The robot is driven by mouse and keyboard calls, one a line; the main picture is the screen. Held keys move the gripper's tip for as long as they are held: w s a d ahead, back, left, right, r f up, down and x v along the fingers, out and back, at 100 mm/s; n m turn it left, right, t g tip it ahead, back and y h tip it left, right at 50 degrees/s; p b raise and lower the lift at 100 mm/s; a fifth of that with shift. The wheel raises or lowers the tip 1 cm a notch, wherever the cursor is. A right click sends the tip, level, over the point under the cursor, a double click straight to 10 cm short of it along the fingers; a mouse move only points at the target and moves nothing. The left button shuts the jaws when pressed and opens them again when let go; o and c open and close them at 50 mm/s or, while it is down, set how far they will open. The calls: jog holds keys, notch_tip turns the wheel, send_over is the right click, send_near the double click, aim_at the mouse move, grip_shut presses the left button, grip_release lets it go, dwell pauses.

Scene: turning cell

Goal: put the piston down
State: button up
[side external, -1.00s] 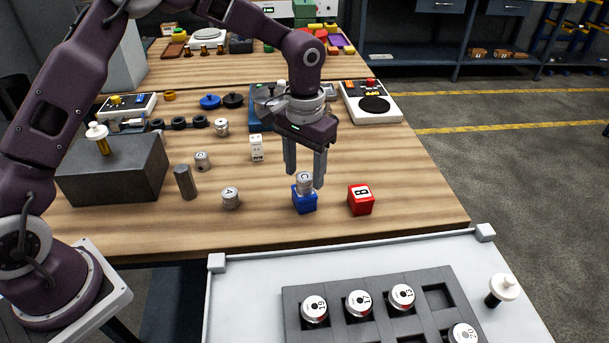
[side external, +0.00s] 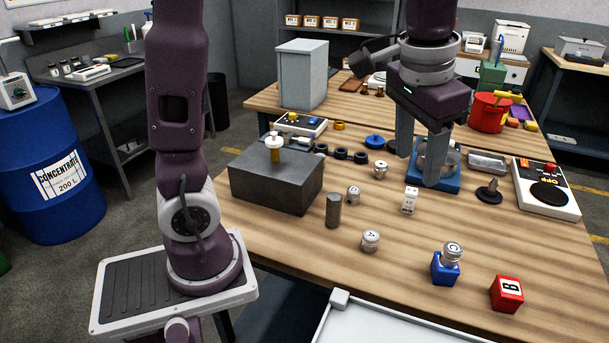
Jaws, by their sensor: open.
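A silver cylindrical piston marked C (side external: 453,251) sits, slightly tilted, on top of a blue cube (side external: 445,269) near the front of the wooden table. My gripper (side external: 420,165) is open, with nothing between its two grey fingers. It hangs up and left of the C piston in the picture, clear of it. Other similar silver pistons stand on the table: one marked A (side external: 370,241), one marked D (side external: 353,195) and one farther back (side external: 380,169).
A red cube marked B (side external: 507,294) stands right of the blue cube. A dark block (side external: 275,183), a grey post (side external: 333,210) and a white die-like block (side external: 410,201) stand to the left. A blue device (side external: 445,183) lies behind my fingers. A control box (side external: 546,188) is at right.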

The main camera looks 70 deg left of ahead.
jog(key=s+a+f+t, duration=0.1)
jog(key=s, duration=0.8)
jog(key=s+a+t, duration=0.2)
jog(key=s, duration=0.7)
jog(key=shift+a+f+n+h, duration=0.25)
jog(key=shift+f+n+h, duration=0.05)
jog(key=shift+f+h, duration=0.1)
